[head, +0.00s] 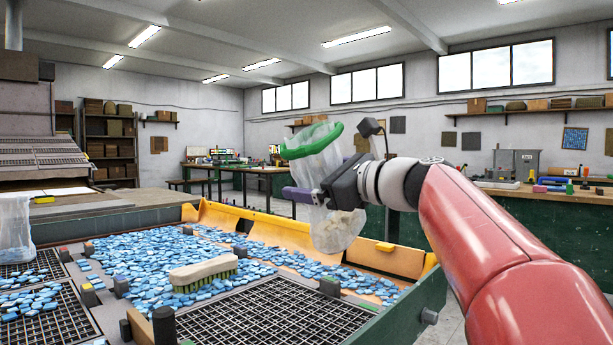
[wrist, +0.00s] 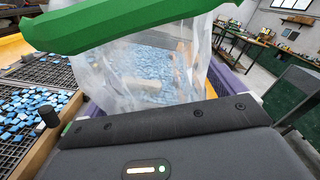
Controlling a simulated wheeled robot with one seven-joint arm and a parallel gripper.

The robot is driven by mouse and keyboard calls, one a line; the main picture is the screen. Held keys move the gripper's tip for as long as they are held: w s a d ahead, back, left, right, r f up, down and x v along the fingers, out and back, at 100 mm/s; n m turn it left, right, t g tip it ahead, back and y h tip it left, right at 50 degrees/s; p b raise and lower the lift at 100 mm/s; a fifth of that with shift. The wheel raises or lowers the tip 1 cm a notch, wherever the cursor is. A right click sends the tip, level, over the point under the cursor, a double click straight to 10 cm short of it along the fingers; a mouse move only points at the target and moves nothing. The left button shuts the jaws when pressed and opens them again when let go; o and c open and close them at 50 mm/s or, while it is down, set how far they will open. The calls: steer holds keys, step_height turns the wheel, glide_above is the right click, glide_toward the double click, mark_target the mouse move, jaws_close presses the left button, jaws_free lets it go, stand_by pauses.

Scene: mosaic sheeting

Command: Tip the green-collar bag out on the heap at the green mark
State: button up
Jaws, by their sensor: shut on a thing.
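The green-collar bag is a clear plastic bag (head: 335,232) with a thick green collar (head: 312,140) at its top, slightly tilted. Pale contents show in its bottom. My gripper (head: 312,196) is shut on the bag's side below the collar and holds it up above the far right part of the sorting bench. In the wrist view the collar (wrist: 120,22) crosses the top, and blue pieces show through the clear film (wrist: 150,75). A small green mark (head: 330,286) sits at the far right corner of the right-hand black grid. Blue tiles (head: 240,255) lie spread behind that grid.
A brush (head: 203,272) lies on the blue tiles. A yellow-orange wall (head: 270,230) edges the bench at the back. Another clear bag (head: 14,228) stands at the far left. Black grids (head: 275,318) fill the front, the right one mostly bare.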

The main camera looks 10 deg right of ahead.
steer(key=n, duration=0.2)
steer(key=d+f+n+b, duration=0.1)
steer(key=n, duration=0.2)
steer(key=f+n+b, duration=0.1)
steer(key=n, duration=0.1)
steer(key=shift+w+d+n, duration=0.15)
steer(key=shift+w+n, duration=0.2)
steer(key=shift+n, duration=0.05)
steer(key=shift+r+n, duration=0.1)
steer(key=shift+n, duration=0.3)
steer(key=shift+s+a+r+n, duration=0.1)
steer(key=shift+a+r+n, duration=0.05)
steer(key=shift+r+n, duration=0.35)
steer(key=shift+s+a+r+n, duration=0.1)
steer(key=shift+r+n, duration=0.3)
steer(key=shift+n, duration=0.1)
stand_by(2.1)
